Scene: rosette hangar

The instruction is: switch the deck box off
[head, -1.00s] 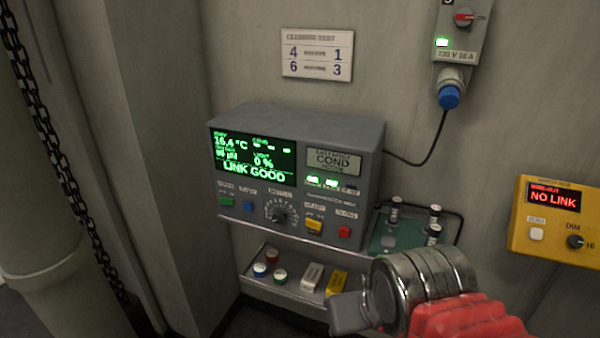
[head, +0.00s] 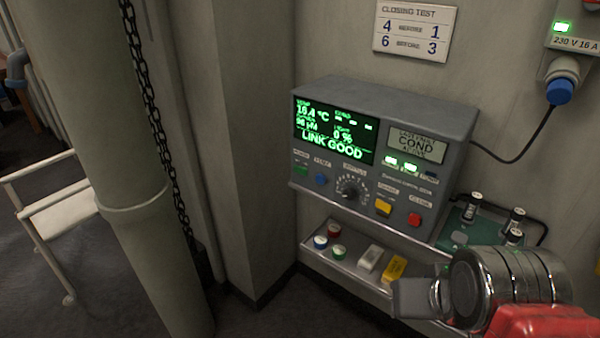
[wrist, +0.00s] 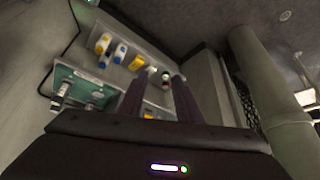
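The grey instrument box, apparently the deck box (head: 455,108), stands on a wall ledge in the head view. Its screen (head: 333,131) is lit green and reads LINK GOOD. Its front carries a green button (head: 300,170), a blue button (head: 321,179), a round dial (head: 348,189), a yellow switch (head: 383,207) and a red button (head: 415,219). Small green lamps are lit above the switches. My arm's end shows low at the right, in front of and below the box. In the wrist view my gripper (wrist: 160,82) has two fingers apart with nothing visible between them.
A tray (head: 318,255) below holds coloured caps and small blocks. A green board (head: 462,232) with upright cylinders is right of the box. A wall switch unit (head: 575,42) feeds a cable. A pillar (head: 125,150), chain (head: 150,90) and white chair frame (head: 40,205) stand left.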

